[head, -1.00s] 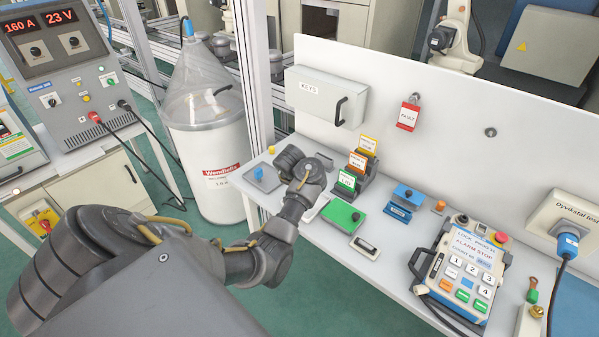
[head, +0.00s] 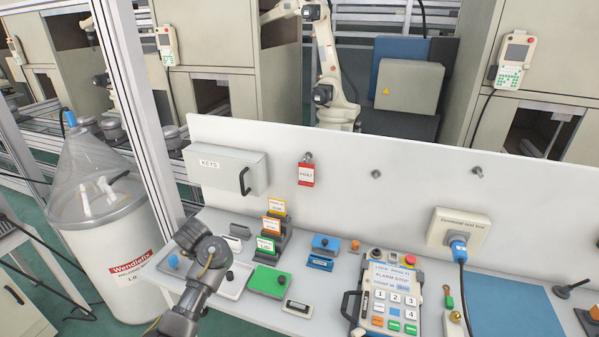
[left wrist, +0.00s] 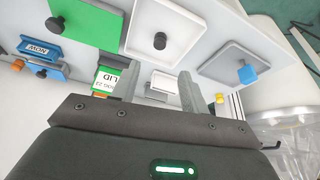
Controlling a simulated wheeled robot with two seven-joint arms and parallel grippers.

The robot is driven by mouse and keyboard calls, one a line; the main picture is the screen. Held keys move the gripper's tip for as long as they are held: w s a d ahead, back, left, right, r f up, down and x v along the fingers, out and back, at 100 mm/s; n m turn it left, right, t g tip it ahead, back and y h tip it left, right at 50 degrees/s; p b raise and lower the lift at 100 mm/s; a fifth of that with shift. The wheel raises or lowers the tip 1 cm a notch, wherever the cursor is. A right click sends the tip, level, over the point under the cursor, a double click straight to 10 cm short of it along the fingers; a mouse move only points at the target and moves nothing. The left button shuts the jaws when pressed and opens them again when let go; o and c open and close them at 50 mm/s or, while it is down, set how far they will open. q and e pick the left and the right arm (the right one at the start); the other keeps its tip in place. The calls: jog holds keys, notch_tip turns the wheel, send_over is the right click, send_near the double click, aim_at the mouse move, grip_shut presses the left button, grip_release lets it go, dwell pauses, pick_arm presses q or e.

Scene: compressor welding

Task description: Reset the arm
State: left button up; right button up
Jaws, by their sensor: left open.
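My left arm comes in from the lower left in the head view, and its hand end (head: 205,250) is over the left end of the white bench (head: 345,270). The fingers do not show clearly there. In the left wrist view my left gripper (left wrist: 158,88) is open, its two grey fingers apart with nothing held between them. A green plate with a black knob (left wrist: 90,22), a white tray with a black knob (left wrist: 165,28) and a grey tray with a blue knob (left wrist: 235,62) lie beyond the fingers. My right gripper is in neither view.
A key box (head: 225,170) and a red tag (head: 306,172) are on the upright panel. Coloured cards (head: 272,228) stand on the bench. A keypad pendant (head: 390,297) lies at the right. A white drum (head: 115,255) stands left of the bench.

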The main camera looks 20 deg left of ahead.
pick_arm(q)
jog(key=shift+f, duration=0.1)
jog(key=s+d+f+m+g, duration=0.1)
jog(key=s+d+f, duration=0.35)
jog(key=s, duration=0.25)
jog(key=s+d+f+m, duration=0.2)
jog(key=s+d+f, duration=0.1)
jog(key=s+d, duration=0.3)
jog(key=s+d+r+m+h, duration=0.1)
jog(key=s+d+r, duration=0.1)
jog(key=s+d, duration=0.5)
jog(key=s+d+r, duration=0.1)
jog(key=s+d, duration=0.2)
jog(key=s, duration=0.8)
notch_tip(320, 180, down, 30)
jog(key=g+b, duration=0.1)
jog(key=b, duration=0.5)
jog(key=s+a+f+b, duration=0.1)
jog(key=s+f+b, duration=0.2)
jog(key=s+f, duration=0.5)
jog(key=s+a+f+g+b, duration=0.1)
jog(key=s+a+f+b, duration=0.1)
jog(key=s+f, duration=0.7)
notch_tip(320, 180, down, 7)
jog(key=shift+s+r+m+b, duration=0.1)
jog(key=shift+s+m+b, duration=0.1)
jog(key=shift+m+b, duration=0.3)
